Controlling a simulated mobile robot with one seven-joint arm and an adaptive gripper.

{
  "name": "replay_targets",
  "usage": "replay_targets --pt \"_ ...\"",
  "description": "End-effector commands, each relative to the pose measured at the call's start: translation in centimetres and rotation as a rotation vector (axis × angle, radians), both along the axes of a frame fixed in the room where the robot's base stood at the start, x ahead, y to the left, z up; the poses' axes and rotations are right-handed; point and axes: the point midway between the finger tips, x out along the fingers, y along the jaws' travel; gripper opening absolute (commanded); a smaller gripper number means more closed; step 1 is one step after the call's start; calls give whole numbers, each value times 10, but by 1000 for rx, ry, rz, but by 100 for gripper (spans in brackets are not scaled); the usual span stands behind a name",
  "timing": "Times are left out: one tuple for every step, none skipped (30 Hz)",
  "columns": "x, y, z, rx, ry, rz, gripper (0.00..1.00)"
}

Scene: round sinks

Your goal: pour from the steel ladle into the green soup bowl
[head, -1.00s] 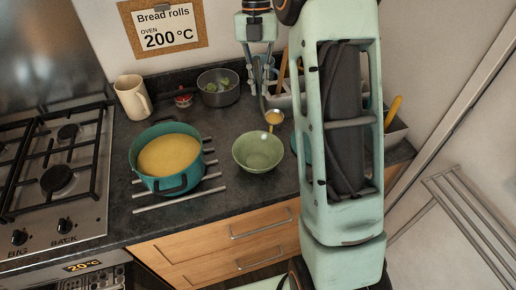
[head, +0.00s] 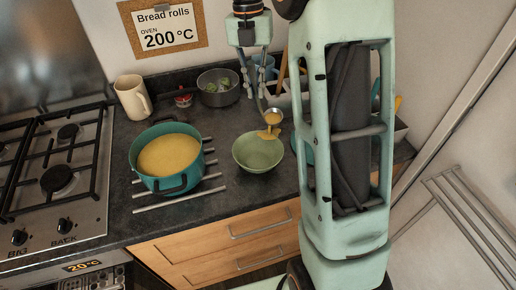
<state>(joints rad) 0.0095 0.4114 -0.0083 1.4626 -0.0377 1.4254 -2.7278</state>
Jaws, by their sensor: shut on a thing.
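The green soup bowl (head: 258,160) stands on the dark counter, right of the pot. The steel ladle (head: 274,117) is above the bowl's far right rim, tilted. Yellow soup (head: 268,134) is spilling from its lip down toward the bowl's far side. The bowl's visible inside looks green and bare. My gripper (head: 262,88) is shut on the ladle's thin handle, above and behind the bowl, pointing down. The exact contact at the fingertips is small and hard to make out.
A teal pot (head: 168,158) of yellow soup stands on a metal rack left of the bowl. A grey pan (head: 218,88) with greens, a small red jar (head: 183,97) and a cream mug (head: 132,98) stand behind. My arm hides the counter's right part.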

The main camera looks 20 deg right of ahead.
Motion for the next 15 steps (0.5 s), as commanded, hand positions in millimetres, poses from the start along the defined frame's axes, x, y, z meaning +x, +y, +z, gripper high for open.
replay_targets --pt "-1 1 1 -4 -4 1 0" --pt "-1 1 1 -5 -6 1 0" --pt "-2 2 1 -8 -10 1 0" --pt "-2 2 2 -9 -12 1 0" --pt "-3 3 2 -11 -15 1 0" --pt "-3 4 2 -14 -17 2 0" --pt "-4 4 2 -16 -18 1 0" --pt "-5 5 2 -18 -20 2 0" --pt "-5 5 2 -20 -22 1 0" --pt "-6 5 3 -22 -24 1 0" --pt "-6 6 3 -24 -27 1 0" --pt "-7 6 3 -27 -30 0 0" --pt "-7 7 3 -29 -32 1 0" --pt "-8 7 4 -30 -34 1 0" --pt "-8 7 4 -32 -37 1 0"
